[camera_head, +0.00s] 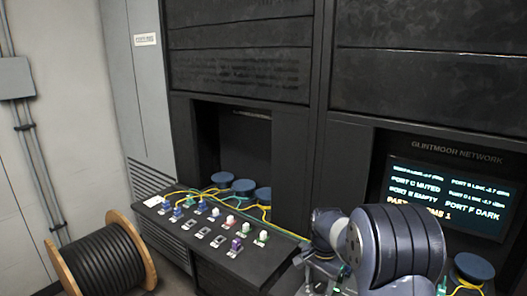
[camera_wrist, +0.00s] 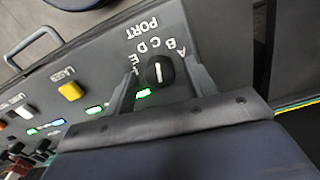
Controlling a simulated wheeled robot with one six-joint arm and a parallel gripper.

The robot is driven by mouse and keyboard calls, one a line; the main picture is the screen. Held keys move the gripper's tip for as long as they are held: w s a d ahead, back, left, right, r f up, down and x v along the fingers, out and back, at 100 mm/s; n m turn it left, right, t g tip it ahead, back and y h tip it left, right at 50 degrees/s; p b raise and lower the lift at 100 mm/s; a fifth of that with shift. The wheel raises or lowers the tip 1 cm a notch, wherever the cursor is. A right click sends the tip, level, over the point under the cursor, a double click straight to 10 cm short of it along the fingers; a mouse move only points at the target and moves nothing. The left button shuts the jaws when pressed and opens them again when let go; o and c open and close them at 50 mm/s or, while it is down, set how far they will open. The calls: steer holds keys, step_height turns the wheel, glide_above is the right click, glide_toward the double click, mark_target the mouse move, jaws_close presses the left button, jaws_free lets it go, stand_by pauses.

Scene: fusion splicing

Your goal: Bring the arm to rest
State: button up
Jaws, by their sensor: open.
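My arm (camera_head: 395,245) shows at the lower right in the head view, bent over the bench in front of the display. In the wrist view my gripper (camera_wrist: 162,62) is open, its two dark fingers spread on either side of a black rotary knob (camera_wrist: 160,74). The knob has a white pointer line and stands on a grey panel (camera_wrist: 95,62) marked PORT with letters around it. I cannot tell whether the fingers touch the knob. In the head view my gripper's fingers are hidden or too small to make out.
A yellow button (camera_wrist: 70,91) marked LASER and several green lights lie beside the knob. A port shelf (camera_head: 185,232) with coloured connectors and cables is left of my arm. A lit display (camera_head: 445,200) is behind it. A cable drum (camera_head: 103,262) stands at the lower left.

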steer(key=shift+r, duration=0.1)
stand_by(0.5)
step_height(320, 180, up, 11)
steer(key=b, duration=0.1)
step_height(320, 180, down, 11)
steer(key=shift+r+p, duration=0.1)
steer(key=shift+p, duration=0.45)
steer(key=shift+f, duration=0.2)
steer(key=n, duration=0.3)
steer(key=n+p, duration=0.1)
steer(key=n, duration=0.5)
steer(key=n+p, duration=0.1)
steer(key=n, duration=0.3)
steer(key=shift+r+n, duration=0.1)
steer(key=shift+n, duration=0.2)
steer(key=n+p, duration=0.1)
steer(key=n, duration=0.3)
steer(key=shift+r+b, duration=0.45)
steer(key=shift+r, duration=1.8)
